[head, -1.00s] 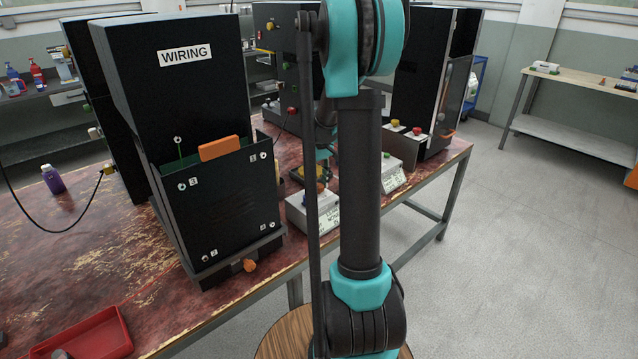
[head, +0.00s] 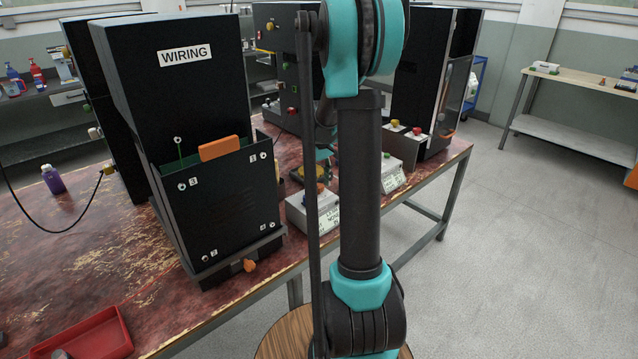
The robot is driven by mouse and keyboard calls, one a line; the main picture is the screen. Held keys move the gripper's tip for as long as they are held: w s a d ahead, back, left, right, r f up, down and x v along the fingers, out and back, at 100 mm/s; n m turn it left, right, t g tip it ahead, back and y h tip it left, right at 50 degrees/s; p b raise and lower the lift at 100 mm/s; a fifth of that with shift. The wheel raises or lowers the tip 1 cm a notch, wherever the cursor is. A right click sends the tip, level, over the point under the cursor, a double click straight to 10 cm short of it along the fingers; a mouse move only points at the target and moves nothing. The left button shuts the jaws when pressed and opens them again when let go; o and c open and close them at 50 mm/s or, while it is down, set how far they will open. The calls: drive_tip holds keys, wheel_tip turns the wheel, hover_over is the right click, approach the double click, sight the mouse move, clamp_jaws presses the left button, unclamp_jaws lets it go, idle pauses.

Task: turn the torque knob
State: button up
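No knob in view is readably labelled as the torque knob. A grey control box (head: 298,208) with a white label stands on the bench behind my arm. A small orange-yellow knob-like part (head: 320,188) shows above it, partly covered by my arm. Another orange knob (head: 249,265) sits low on the front of the black WIRING cabinet (head: 178,100). The end of my arm, with a teal part, is over the bench near the grey box. My gripper's fingers are too hidden and small to make out, so their opening and any contact cannot be told.
The worn red bench (head: 95,260) carries several black machines. A second grey box (head: 392,178) and a machine with yellow and red buttons (head: 414,130) stand to the right. A red tray (head: 95,335) and a purple bottle (head: 53,179) are at left. The floor at right is clear.

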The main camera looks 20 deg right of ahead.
sight(319, 186)
wheel_tip(319, 186, up, 12)
idle(0.6)
idle(0.4)
drive_tip(key=s+a+f+m+t, duration=0.1)
drive_tip(key=s+a+f, duration=0.2)
drive_tip(key=s+f, duration=0.2)
drive_tip(key=s+a+f+m+t, duration=0.1)
drive_tip(key=s+a+f, duration=0.3)
drive_tip(key=s, duration=0.7)
drive_tip(key=s+a+f+m+t, duration=0.1)
drive_tip(key=s+a+f, duration=0.3)
drive_tip(key=s, duration=0.5)
drive_tip(key=shift+f+m+t, duration=0.4)
drive_tip(key=shift+f+t, duration=0.2)
drive_tip(key=shift+f, duration=0.3)
drive_tip(key=shift+d, duration=0.1)
